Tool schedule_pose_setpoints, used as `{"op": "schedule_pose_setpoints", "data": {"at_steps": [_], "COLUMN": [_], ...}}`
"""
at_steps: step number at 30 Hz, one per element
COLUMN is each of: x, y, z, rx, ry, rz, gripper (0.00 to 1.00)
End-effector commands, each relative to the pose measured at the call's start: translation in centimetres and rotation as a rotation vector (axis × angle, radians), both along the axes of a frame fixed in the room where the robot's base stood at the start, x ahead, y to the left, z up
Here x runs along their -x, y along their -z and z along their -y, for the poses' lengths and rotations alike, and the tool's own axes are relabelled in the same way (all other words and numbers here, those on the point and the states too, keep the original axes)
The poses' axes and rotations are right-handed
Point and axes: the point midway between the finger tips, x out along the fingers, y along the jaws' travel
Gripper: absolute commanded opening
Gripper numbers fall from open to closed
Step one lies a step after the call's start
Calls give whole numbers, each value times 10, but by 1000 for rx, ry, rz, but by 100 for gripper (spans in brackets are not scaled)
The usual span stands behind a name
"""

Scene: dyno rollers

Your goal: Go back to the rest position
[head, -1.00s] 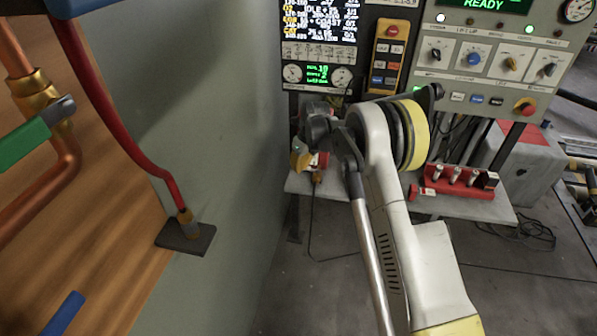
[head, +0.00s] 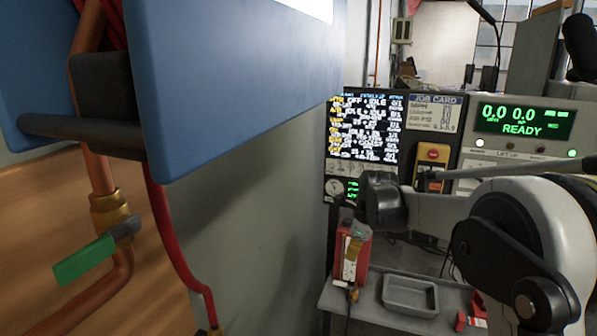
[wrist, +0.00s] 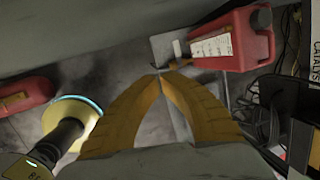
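My gripper (wrist: 160,76) shows in the wrist view as two orange-yellow fingers whose tips meet. I see nothing held between them. The tips appear beside a red container with a white label (wrist: 235,40), which lies beyond them at upper right; I cannot tell whether they touch it. In the head view my pale arm is bent across the right side, reaching left towards the control panel.
In the head view a grey tray (head: 410,296) sits on a low bench, right of a red container (head: 341,262). The control console (head: 520,124) reads READY. A large blue housing (head: 235,75), copper pipe and red hose fill the left. A red object (wrist: 22,97) shows in the wrist view.

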Motion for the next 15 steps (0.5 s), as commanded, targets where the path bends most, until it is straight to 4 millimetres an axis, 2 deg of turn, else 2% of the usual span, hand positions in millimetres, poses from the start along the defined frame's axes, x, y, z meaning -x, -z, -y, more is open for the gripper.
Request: {"op": "schedule_pose_setpoints", "data": {"at_steps": [1,3,6,10,15], "x": [21,49,92,150,227], "y": [-19,-42,-67,-88,-95], "z": [2,5,9,14,20], "rx": [35,97,192,327,522], "ry": [-94,-248,-464,-743,-1105], "rz": [29,74,133,202,272], "gripper": [0,0,0,0,0]}}
